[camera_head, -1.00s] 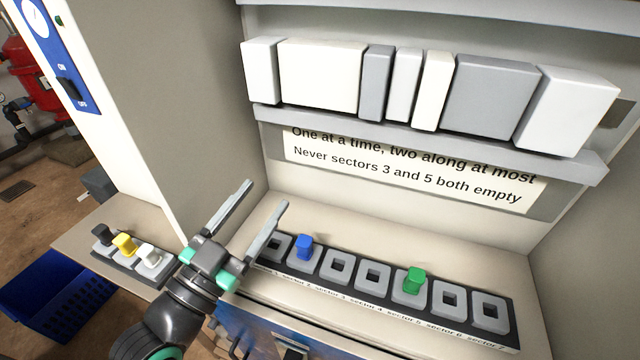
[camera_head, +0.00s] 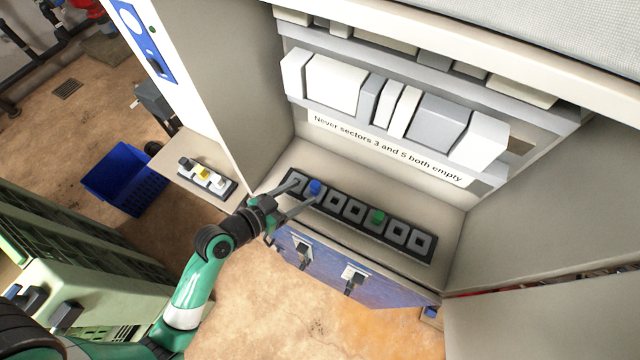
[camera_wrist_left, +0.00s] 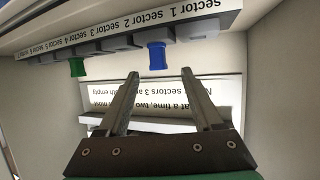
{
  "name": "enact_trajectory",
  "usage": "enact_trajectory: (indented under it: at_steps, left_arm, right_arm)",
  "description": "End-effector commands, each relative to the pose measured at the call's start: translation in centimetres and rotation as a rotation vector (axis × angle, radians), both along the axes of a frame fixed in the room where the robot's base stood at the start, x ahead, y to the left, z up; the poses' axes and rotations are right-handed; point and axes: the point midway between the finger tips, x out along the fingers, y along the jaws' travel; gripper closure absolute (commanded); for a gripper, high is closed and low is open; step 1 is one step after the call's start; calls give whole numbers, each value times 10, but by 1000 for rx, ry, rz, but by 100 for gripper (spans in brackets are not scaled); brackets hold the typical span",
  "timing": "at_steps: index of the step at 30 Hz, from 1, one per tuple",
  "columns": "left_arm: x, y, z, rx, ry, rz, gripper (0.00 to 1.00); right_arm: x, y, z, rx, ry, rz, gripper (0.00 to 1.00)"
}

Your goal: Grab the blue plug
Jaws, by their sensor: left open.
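The blue plug (camera_head: 315,187) stands upright in the second socket from the left of a dark socket strip (camera_head: 341,221). A green plug (camera_head: 377,216) stands in the same strip, further right. My left gripper (camera_head: 309,191) is open at the strip's left end, its fingertips near the blue plug. In the left wrist view the blue plug (camera_wrist_left: 157,55) appears just beyond and between the open fingertips (camera_wrist_left: 160,73), with nothing held. The green plug (camera_wrist_left: 77,67) is off to the left there. My right gripper is not in view.
A side shelf at left holds a small strip with dark, yellow (camera_head: 202,173) and white plugs. A blue crate (camera_head: 124,178) is on the floor. Shelves with pale boxes (camera_head: 438,121) and a printed sign (camera_head: 385,149) are behind the strip. Cabinet walls flank it.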

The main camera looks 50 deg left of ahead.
Motion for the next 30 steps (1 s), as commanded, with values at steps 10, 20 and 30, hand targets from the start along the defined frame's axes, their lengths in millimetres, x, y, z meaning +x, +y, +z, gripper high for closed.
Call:
enact_trajectory:
  at_steps: [10,20,30]
  left_arm:
    - [38,-1,-15,1,-2,0,33]
    - [75,-4,-32,1,-1,-3,33]
    - [85,-3,-37,1,-2,0,35]
  right_arm:
    - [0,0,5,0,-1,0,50]
    - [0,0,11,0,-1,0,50]
    - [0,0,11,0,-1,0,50]
